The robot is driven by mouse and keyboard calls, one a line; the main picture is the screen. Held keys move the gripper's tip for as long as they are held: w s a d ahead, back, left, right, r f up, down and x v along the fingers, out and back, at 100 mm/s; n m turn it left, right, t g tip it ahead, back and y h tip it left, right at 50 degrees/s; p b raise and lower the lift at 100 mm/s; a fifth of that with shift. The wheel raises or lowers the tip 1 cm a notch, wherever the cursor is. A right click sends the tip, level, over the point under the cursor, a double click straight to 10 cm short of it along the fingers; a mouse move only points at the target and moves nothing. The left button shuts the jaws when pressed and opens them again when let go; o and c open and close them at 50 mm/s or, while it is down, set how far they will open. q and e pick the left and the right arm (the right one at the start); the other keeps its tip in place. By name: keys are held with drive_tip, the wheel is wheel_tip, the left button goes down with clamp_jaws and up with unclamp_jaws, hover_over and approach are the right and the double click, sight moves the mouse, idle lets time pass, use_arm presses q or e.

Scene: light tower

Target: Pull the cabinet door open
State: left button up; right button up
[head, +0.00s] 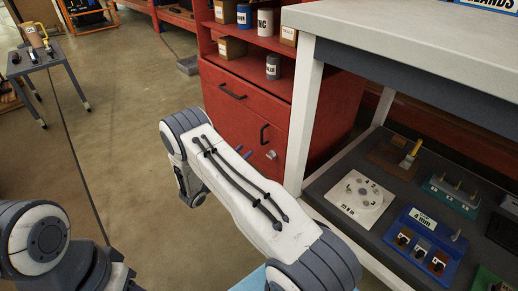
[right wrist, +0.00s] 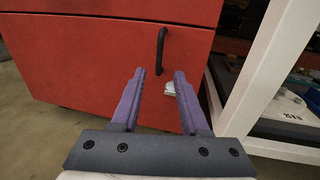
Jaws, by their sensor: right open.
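The red cabinet (head: 225,118) stands behind my right arm in the head view. Its lower door (right wrist: 90,75) looks closed, with a black vertical bar handle (right wrist: 161,50) near its right side; the handle (head: 265,134) also shows in the head view. A small silver lock (right wrist: 171,88) sits below the handle. My right gripper (right wrist: 160,72) is open and empty, its purple fingers pointing at the door. In the wrist picture the handle appears just beyond and between the fingertips, apart from them. In the head view my arm mostly hides this gripper. My left gripper is out of view.
A drawer with a black handle (head: 232,90) is above the door. Shelves with cans and boxes (head: 273,66) are higher up. A white-framed workbench (head: 305,110) stands close on the right, its lower shelf holding trays.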

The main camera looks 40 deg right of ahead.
drive_tip(key=b+x, duration=0.4)
drive_tip(key=x, duration=0.6)
drive_tip(key=shift+d+b, duration=0.2)
drive_tip(key=shift+b, duration=0.15)
drive_tip(key=shift+f, duration=0.1)
clamp_jaws()
idle(0.8)
